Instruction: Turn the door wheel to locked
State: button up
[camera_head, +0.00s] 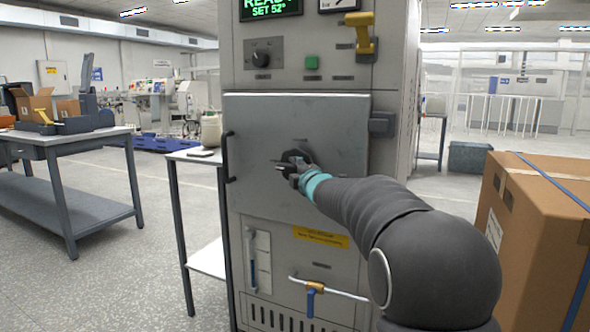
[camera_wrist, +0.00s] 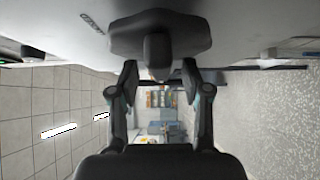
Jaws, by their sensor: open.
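The door wheel (camera_head: 291,157) is a small dark handle in the middle of the grey cabinet door (camera_head: 260,120). In the wrist view the wheel (camera_wrist: 160,32) is a dark lobed knob standing off the door face. One rounded lobe or grip of it points toward the space between my fingers. My gripper (camera_head: 303,171) is at the wheel in the head view and partly covers it. In the wrist view my gripper (camera_wrist: 159,76) is open, with one finger on each side of that part. I cannot tell whether the fingers touch it. The door looks shut.
The cabinet also has a rotary knob (camera_head: 262,53), a green button (camera_head: 312,62), a yellow handle (camera_head: 364,35) and a valve pipe (camera_head: 340,292). A dark latch block (camera_head: 382,123) sits at the door's right edge. A cardboard box (camera_head: 535,235) stands at right; a table (camera_head: 80,140) stands at left.

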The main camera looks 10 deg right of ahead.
jog(key=shift+w, duration=0.35)
jog(key=shift+c, duration=0.3)
grip_shut()
